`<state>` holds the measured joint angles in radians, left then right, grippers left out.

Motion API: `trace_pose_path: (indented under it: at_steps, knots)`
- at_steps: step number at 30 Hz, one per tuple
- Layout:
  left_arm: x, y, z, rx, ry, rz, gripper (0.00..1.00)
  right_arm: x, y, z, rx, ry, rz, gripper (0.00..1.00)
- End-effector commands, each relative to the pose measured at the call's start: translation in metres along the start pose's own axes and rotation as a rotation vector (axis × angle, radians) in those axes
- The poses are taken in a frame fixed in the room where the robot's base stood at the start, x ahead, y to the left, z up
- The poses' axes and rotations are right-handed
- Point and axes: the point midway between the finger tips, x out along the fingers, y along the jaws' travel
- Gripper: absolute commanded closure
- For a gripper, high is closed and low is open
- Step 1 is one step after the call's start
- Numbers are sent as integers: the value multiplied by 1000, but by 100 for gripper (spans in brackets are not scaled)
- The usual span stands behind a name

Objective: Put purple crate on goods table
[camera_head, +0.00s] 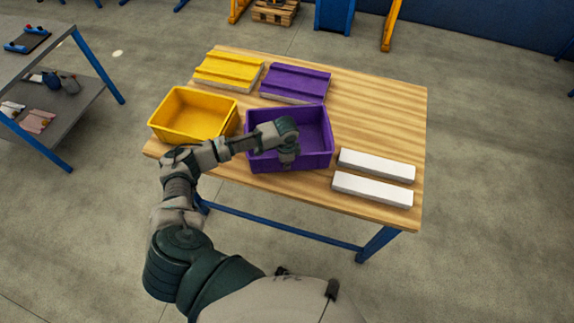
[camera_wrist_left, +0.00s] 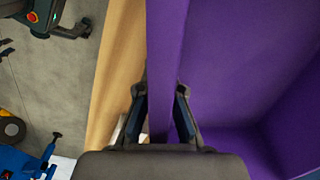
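The purple crate (camera_head: 318,130), an open empty bin, sits upright on the wooden table (camera_head: 380,100), near its front edge. My left arm reaches across the crate's opening. My left gripper (camera_head: 288,158) points down at the crate's near wall. The crate's inside shows at the right of that view. My right gripper is not in view.
A yellow crate (camera_head: 190,115) stands just left of the purple one. Behind lie a yellow panel (camera_head: 228,69) and a purple panel (camera_head: 295,82). Two white bars (camera_head: 375,165) lie to the right. A grey shelved table (camera_head: 45,45) stands at the left; bare floor separates the tables.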

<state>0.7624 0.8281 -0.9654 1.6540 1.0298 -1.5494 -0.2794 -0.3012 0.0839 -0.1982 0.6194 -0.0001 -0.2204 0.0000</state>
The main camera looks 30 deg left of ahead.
Motion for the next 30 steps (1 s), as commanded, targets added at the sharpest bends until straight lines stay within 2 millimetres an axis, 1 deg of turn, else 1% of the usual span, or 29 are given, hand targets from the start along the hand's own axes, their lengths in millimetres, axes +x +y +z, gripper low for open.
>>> trace_pose_path:
  at_steps: [3, 5, 11, 12, 14, 15, 23, 25, 28, 30]
  knots:
    - [18, 0, 0, -1, -1, 1, 100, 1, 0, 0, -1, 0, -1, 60]
    - [25, 0, 0, 0, -2, 0, 100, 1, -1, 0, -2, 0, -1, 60]
    - [27, 1, -1, 0, 0, -2, 100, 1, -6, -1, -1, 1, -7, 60]
    - [28, 2, -1, 1, -3, 1, 88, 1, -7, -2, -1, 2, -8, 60]
    - [28, 2, -2, 0, -3, 0, 73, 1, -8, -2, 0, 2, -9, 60]
    - [27, 2, -2, 0, -3, 0, 69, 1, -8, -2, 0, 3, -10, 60]
    - [27, 1, 0, 0, -2, 1, 69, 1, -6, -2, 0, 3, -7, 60]
    - [24, 1, 0, 0, -1, 0, 69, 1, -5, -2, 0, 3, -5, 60]
    - [12, 0, 0, 0, 0, -1, 69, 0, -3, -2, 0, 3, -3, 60]
    - [-1, 0, 0, -1, 1, -1, 69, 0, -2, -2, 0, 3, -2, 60]
